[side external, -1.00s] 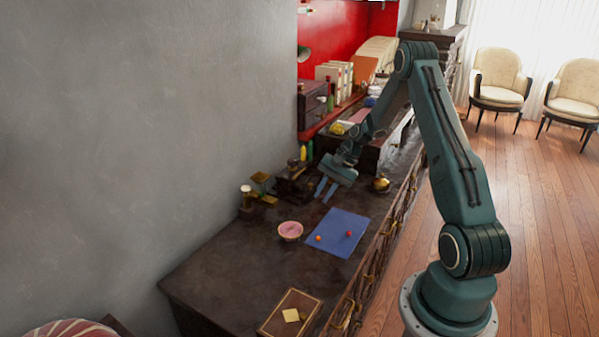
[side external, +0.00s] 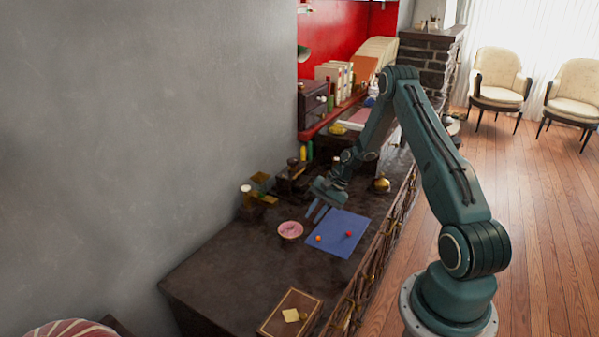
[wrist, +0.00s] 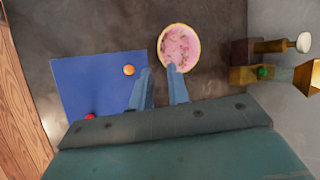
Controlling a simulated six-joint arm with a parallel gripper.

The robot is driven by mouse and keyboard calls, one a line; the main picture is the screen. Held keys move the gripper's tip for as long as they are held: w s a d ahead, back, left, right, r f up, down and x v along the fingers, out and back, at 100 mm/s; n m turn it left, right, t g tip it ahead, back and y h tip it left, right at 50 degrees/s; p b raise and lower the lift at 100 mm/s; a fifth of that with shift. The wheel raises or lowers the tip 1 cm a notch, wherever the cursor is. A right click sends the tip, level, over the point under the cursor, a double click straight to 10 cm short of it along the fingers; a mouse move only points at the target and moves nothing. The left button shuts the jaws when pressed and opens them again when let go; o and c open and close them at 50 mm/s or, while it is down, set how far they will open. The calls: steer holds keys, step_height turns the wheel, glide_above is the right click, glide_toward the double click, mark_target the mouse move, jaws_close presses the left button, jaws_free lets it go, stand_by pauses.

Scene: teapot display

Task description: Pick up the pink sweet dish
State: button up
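The pink sweet dish (side external: 290,230) is a small round bowl with a pale yellow rim. It sits on the dark cabinet top, left of the blue mat. In the wrist view the dish (wrist: 179,47) lies just beyond my fingertips, nearer the right finger, whose tip overlaps its near rim in the picture. My gripper (side external: 315,215) is above the cabinet top, close to the dish and the mat corner. In the wrist view my gripper (wrist: 159,69) has its two blue fingers apart with nothing between them. I cannot tell whether the right finger touches the dish.
The blue mat (side external: 330,241) carries an orange ball (wrist: 129,70) and a red ball (side external: 348,234). Brass and wooden items (side external: 262,183) stand along the wall. A golden teapot (side external: 381,184) is behind my gripper. A brown box (side external: 290,312) lies in front. The cabinet top left of the dish is clear.

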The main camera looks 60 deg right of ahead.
mark_target(303, 238)
steer(key=shift+x, duration=1)
steer(key=shift+w+f, duration=0.1)
steer(key=shift+x, duration=2.45)
steer(key=shift+c, duration=0.5)
jaws_close()
